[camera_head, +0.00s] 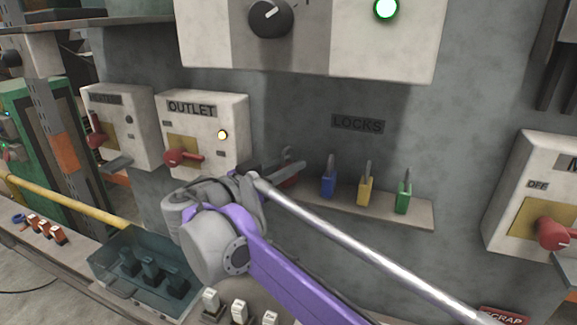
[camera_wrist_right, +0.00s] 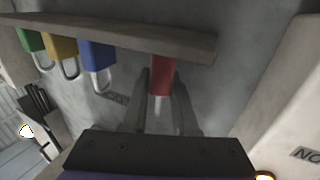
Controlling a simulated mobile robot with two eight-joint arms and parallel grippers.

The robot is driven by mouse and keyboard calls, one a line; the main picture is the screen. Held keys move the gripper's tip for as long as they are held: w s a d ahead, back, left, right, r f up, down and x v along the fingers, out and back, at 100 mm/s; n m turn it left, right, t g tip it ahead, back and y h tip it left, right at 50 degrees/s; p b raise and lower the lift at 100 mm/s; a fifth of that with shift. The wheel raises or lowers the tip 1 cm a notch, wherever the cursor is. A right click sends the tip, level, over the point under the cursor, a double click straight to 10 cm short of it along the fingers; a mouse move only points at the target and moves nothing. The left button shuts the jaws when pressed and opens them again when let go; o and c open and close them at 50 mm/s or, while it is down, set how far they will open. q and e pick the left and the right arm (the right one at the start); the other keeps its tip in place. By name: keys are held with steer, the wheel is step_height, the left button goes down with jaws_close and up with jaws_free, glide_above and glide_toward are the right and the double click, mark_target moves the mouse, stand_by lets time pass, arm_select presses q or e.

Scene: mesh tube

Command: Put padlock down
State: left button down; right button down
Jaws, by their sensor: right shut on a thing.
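My right gripper (camera_head: 290,170) reaches to the left end of the small shelf (camera_head: 412,212) under the LOCKS label and is shut on the red padlock (camera_wrist_right: 161,80). In the wrist view, which looks upside down, the red padlock sits between the two fingers (camera_wrist_right: 160,100), its body up at the shelf edge (camera_wrist_right: 195,45). I cannot tell whether it rests on the shelf. In the head view the fingers hide most of it. A blue padlock (camera_head: 328,183), a yellow padlock (camera_head: 365,188) and a green padlock (camera_head: 403,197) stand upright in a row on the shelf. My left gripper is not in view.
The OUTLET switch box (camera_head: 232,110) with a red handle is left of the shelf, with another switch box (camera_head: 108,105) beyond it. A panel with a dial (camera_head: 270,18) hangs above. A bin (camera_head: 105,285) is lower left. Another red-handled box (camera_head: 530,165) is at the right.

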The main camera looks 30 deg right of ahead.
steer(key=shift+f, duration=0.2)
steer(key=c, duration=0.7)
jaws_free()
steer(key=shift+d, duration=0.1)
steer(key=shift+r, duration=0.1)
steer(key=shift+r, duration=0.1)
steer(key=v, duration=1.2)
